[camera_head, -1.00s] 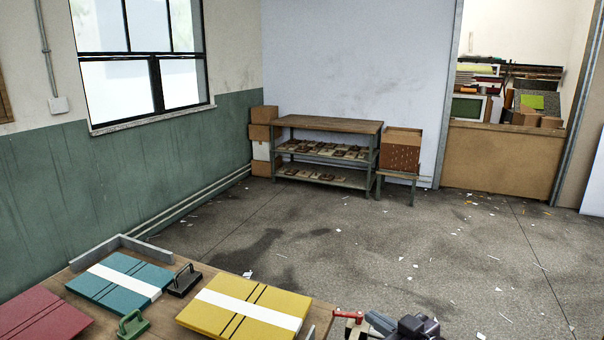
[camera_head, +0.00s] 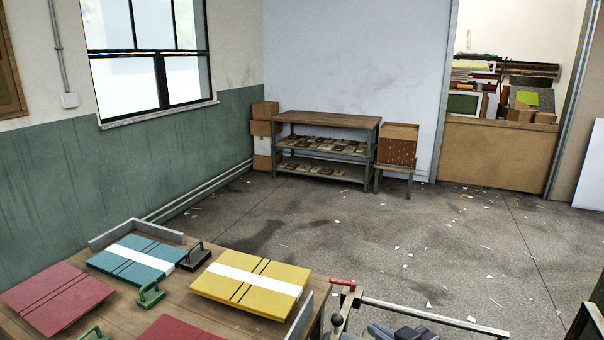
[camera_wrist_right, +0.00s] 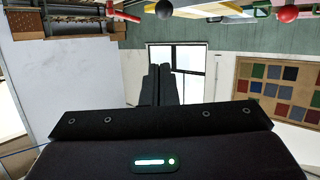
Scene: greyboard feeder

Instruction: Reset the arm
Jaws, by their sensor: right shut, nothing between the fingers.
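My right gripper (camera_head: 382,330) shows only in part at the bottom edge of the head view, to the right of the wooden table (camera_head: 205,277). In the right wrist view my right gripper (camera_wrist_right: 160,84) has its two dark fingers together with nothing between them. That wrist view is upside down, with a window (camera_wrist_right: 178,62) beyond the fingers. My left gripper is in neither view.
The table carries yellow (camera_head: 250,282), teal (camera_head: 135,258) and red (camera_head: 57,298) boards and small handled blocks. A metal bar (camera_head: 430,315) with a red handle (camera_head: 342,283) lies close to my right gripper. A shelf (camera_head: 325,147) stands far back; the floor between is open.

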